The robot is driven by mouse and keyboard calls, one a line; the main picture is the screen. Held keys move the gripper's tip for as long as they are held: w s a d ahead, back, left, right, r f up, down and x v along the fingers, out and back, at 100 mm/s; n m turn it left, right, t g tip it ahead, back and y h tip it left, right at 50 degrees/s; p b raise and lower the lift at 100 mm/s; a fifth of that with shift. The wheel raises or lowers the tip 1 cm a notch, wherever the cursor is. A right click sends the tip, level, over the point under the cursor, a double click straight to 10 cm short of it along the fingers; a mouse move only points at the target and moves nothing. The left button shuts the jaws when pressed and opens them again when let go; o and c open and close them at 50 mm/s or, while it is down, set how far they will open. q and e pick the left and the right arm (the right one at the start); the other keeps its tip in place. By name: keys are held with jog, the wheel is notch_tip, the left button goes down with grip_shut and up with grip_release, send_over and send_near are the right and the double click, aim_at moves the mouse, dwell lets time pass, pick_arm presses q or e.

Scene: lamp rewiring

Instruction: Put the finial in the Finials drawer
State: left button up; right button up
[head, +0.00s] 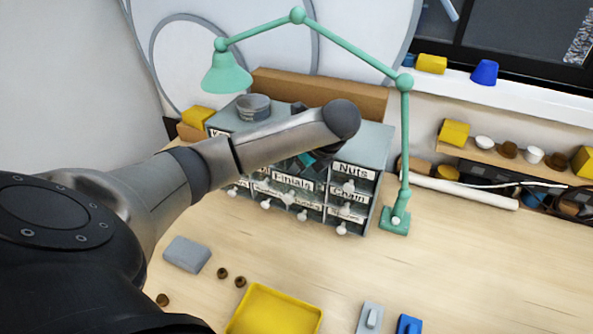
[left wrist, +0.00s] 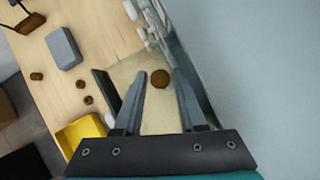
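The cabinet (head: 372,150) has a labelled Finials drawer (head: 293,182) in its front, partly hidden by my left arm. My left gripper (head: 308,162) is over this drawer area, mostly hidden behind the arm in the head view. In the left wrist view the left gripper (left wrist: 160,72) points down into an open drawer (left wrist: 128,70) with a pale floor. Its fingers are apart. A round brown finial (left wrist: 160,79) shows between the fingertips, with gaps visible beside it; it appears to lie on the drawer floor, though its exact height is unclear. My right gripper is not in view.
A green lamp (head: 405,150) stands right of the cabinet, its arm reaching over it. A yellow tray (head: 262,312), a grey block (head: 187,254) and small brown pieces (head: 240,282) lie on the table.

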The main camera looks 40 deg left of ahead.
pick_arm(q)
jog(key=shift+r, duration=0.1)
jog(key=shift+r, duration=0.2)
jog(key=v, duration=0.3)
jog(key=shift+w+r, duration=0.1)
jog(key=p+v, duration=0.5)
jog(key=v, duration=0.3)
jog(key=shift+d+r, duration=0.15)
jog(key=shift+r, duration=0.1)
